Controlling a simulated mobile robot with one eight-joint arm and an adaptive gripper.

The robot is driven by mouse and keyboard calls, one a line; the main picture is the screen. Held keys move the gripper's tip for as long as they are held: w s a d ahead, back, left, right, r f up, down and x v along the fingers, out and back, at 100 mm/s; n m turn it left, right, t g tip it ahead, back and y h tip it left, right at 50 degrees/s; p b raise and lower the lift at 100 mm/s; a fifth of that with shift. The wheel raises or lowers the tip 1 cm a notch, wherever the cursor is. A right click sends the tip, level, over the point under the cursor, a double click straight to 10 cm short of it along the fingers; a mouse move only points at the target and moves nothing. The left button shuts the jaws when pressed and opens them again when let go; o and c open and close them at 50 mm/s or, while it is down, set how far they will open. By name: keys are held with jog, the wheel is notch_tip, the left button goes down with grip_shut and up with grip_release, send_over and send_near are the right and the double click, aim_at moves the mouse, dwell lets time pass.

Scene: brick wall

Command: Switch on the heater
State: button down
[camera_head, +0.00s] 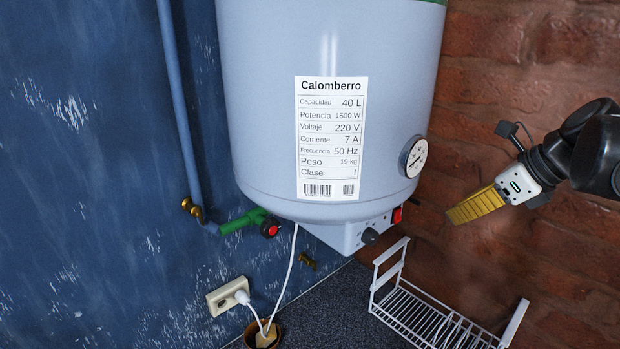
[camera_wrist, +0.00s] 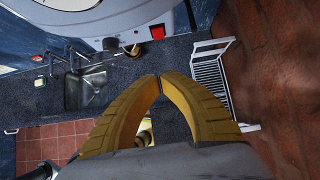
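The heater (camera_head: 255,110) is a large pale blue-grey tank with a white label. A control panel (camera_head: 345,236) juts out beneath it, with a dark knob (camera_head: 370,236) and a red switch (camera_head: 397,215) at its right end. In the wrist view the red switch (camera_wrist: 157,33) shows above the fingertips, with the knob (camera_wrist: 132,50) to its left. My gripper (camera_head: 449,219) is right of the switch, apart from it. In the wrist view my gripper's yellow fingers (camera_wrist: 159,78) meet at the tips with nothing between them. I cannot tell the switch's position.
A white wire rack (camera_head: 430,312) stands below right of the heater, near the brick wall (camera_head: 520,70). A plug (camera_head: 242,297) sits in a wall socket (camera_head: 222,299). A green valve (camera_head: 240,222) and blue pipe (camera_head: 178,90) are at left. A sink (camera_wrist: 85,90) shows below.

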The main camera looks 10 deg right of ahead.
aim_at(398, 215)
jog(key=w+a+r+p+x, duration=0.1)
jog(key=x, duration=1.1)
jog(key=shift+w+a+r, duration=0.15)
jog(key=shift+w+a, duration=0.05)
jog(key=shift+w, duration=0.3)
